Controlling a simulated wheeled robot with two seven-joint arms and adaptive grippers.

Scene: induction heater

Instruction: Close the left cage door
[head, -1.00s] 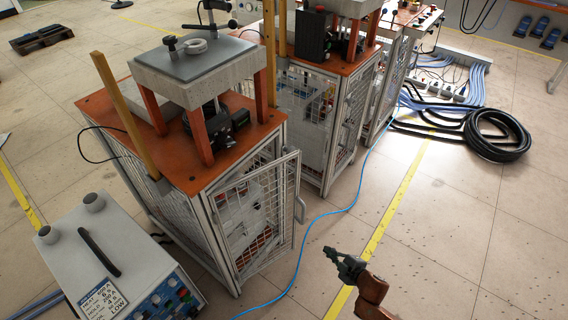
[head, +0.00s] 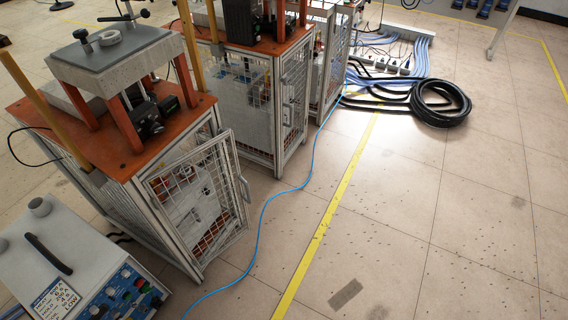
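The left cage door (head: 218,206) is a silver-framed mesh panel on the front of the nearest cage (head: 170,225), at the left of the head view. It stands ajar, swung outward from its frame. Its grey handle (head: 244,190) is on the door's right edge. Neither of my grippers is in view, and nothing is seen touching the door.
A grey control unit (head: 75,262) with knobs stands on the floor left of the door. A second cage (head: 250,105) stands behind. A blue cable (head: 262,225) runs along the floor past the door. A coiled black hose (head: 440,103) lies at the upper right. The floor at right is clear.

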